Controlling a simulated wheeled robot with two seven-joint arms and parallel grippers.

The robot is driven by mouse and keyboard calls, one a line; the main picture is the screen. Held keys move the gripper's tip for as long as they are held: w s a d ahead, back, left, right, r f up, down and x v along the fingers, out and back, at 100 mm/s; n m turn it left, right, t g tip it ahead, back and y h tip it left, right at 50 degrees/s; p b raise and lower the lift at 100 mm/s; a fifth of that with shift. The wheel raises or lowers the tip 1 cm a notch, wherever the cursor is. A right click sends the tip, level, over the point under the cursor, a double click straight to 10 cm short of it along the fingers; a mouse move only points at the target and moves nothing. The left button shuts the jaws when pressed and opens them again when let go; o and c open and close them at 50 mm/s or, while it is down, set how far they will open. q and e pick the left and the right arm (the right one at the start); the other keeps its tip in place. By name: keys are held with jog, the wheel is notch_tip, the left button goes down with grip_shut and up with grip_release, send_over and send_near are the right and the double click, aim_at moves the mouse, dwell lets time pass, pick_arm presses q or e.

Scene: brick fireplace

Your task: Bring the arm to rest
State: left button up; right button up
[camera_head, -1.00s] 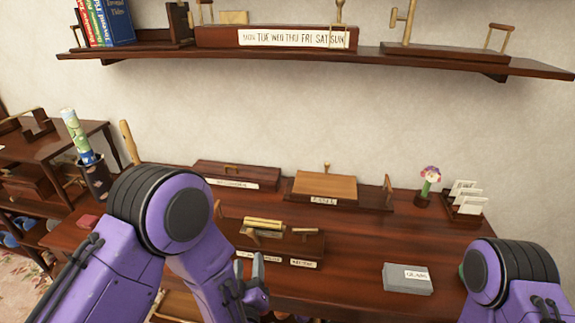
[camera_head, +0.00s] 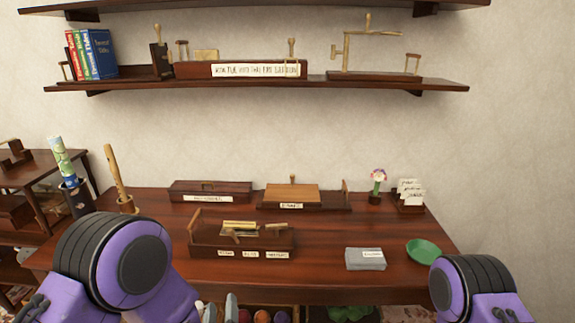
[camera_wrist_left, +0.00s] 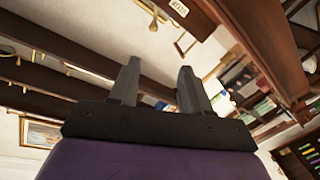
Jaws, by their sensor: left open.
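My left gripper (camera_head: 221,309) shows at the bottom edge of the head view, below the front edge of the wooden table (camera_head: 310,258). Only its fingertips show there, with a gap between them. In the left wrist view its two grey fingers (camera_wrist_left: 158,90) stand apart with nothing between them. My purple left arm (camera_head: 125,268) comes in from the lower left. My right arm (camera_head: 475,290) shows at the lower right, and its gripper is out of the frame.
On the table stand a divided wooden tray (camera_head: 236,254), a grey box (camera_head: 366,262), a green bowl (camera_head: 424,251), a flower pot (camera_head: 375,198) and a card holder (camera_head: 410,207). A wall shelf (camera_head: 380,83) runs above. Below the table are several round things (camera_head: 262,317).

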pick_arm(q)
jog(key=s+a+f+m+g, duration=0.1)
jog(key=s+a+f+g, duration=0.35)
jog(key=f, duration=0.35)
jog(key=s+a+f+g, duration=0.3)
jog(key=s+f+g, duration=0.15)
jog(key=f, duration=0.25)
jog(key=s+a+f+g, duration=0.2)
jog(key=s+a+f, duration=0.1)
jog(key=s, duration=0.5)
jog(key=s+a+f+n+g+y, duration=0.1)
jog(key=s+a+f+g, duration=0.2)
jog(key=s, duration=0.5)
jog(key=shift+s+a+f, duration=0.35)
jog(key=shift+a+f, duration=0.05)
jog(key=shift+a, duration=0.45)
pick_arm(e)
jog(key=shift+w, duration=0.35)
